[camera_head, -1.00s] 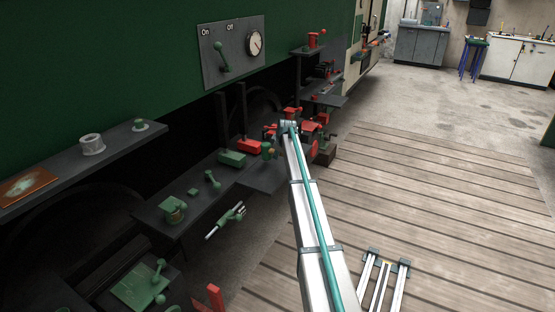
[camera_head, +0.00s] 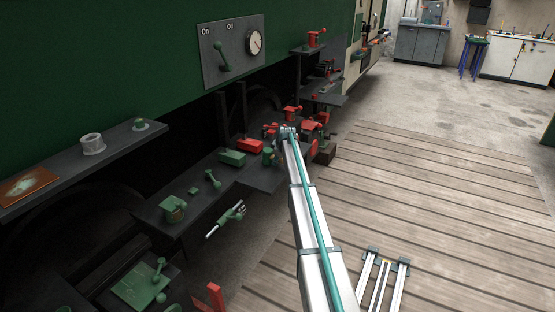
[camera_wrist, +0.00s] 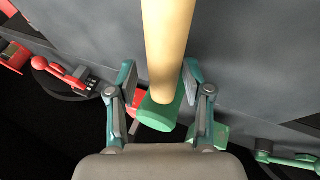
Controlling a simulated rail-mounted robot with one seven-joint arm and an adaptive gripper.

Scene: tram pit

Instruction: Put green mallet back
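The green mallet shows in the wrist view, with a thick pale wooden handle (camera_wrist: 168,40) and a green head (camera_wrist: 158,112). The handle runs from the top edge down to the head. My gripper (camera_wrist: 160,82) has its two fingers apart, one on each side of the mallet. A gap shows between the left finger and the handle; whether the right finger touches the mallet is unclear. In the head view my gripper (camera_head: 287,132) is at the far end of my arm, near the dark shelf, and its fingers are too small to read.
A red block (camera_head: 250,146) and a green block (camera_head: 232,158) sit on the dark shelf (camera_head: 262,178) left of my gripper. Red tools and a red vise (camera_head: 313,122) crowd the right side. Green tools stand nearer on the left.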

